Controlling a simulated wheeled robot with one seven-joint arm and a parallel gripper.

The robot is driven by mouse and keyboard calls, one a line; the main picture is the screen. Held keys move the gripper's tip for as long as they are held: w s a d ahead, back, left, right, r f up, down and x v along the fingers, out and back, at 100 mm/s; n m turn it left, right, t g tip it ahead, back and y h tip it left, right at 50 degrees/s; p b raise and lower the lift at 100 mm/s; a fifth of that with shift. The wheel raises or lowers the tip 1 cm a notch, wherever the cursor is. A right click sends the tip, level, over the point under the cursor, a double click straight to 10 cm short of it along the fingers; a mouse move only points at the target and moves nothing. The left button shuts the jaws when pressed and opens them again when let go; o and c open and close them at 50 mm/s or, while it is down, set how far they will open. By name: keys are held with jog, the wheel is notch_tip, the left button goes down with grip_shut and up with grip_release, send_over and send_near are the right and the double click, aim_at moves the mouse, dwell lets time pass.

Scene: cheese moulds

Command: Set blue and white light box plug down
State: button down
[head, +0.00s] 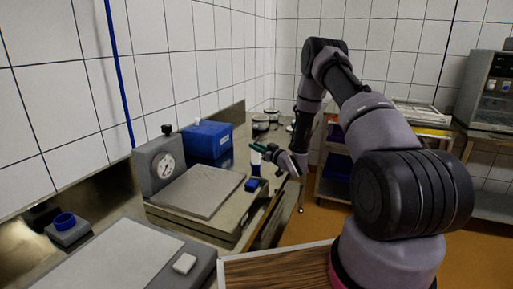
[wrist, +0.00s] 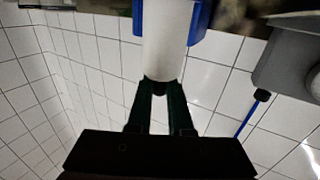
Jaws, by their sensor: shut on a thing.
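I cannot tell whether the plug touches anything.
A scale with a round dial (head: 165,166) and a flat metal plate (head: 199,191) stands to the left. A blue box (head: 208,139) is behind it. Dark round pots (head: 261,123) stand farther back. A blue ring (head: 65,220) is at the near left.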

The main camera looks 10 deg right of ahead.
jog(key=shift+f, duration=0.1)
jog(key=c, duration=0.8)
grip_release()
jog(key=shift+c, duration=0.2)
jog(key=v, duration=1.2)
jog(key=w+d+r+m+g+h, duration=0.1)
jog(key=w+d+r+h, duration=0.1)
jog(key=r, duration=0.4)
jog(key=w+d+r+m+g+h, duration=0.1)
jog(key=w+d+r+h, duration=0.15)
jog(key=r, duration=0.35)
jog(key=s+d+r+m+g+h, duration=0.1)
jog(key=s+r+m+h, duration=0.15)
jog(key=r, duration=0.35)
jog(key=s+d+r+m+g+h, duration=0.1)
jog(key=s+r+h, duration=0.1)
jog(key=s+r, duration=0.35)
jog(key=s+a+r+m+g, duration=0.1)
jog(key=s+r, duration=0.3)
jog(key=s, duration=0.6)
jog(key=s+a+r+m+g+y, duration=0.1)
jog(key=s+a+r+m+g, duration=0.1)
jog(key=s, duration=0.8)
jog(key=s+a+r+m+g+y, duration=0.1)
jog(key=s+a+r, duration=0.2)
jog(key=s+r, duration=0.3)
jog(key=s, duration=0.3)
jog(key=shift+s+a+g, duration=0.4)
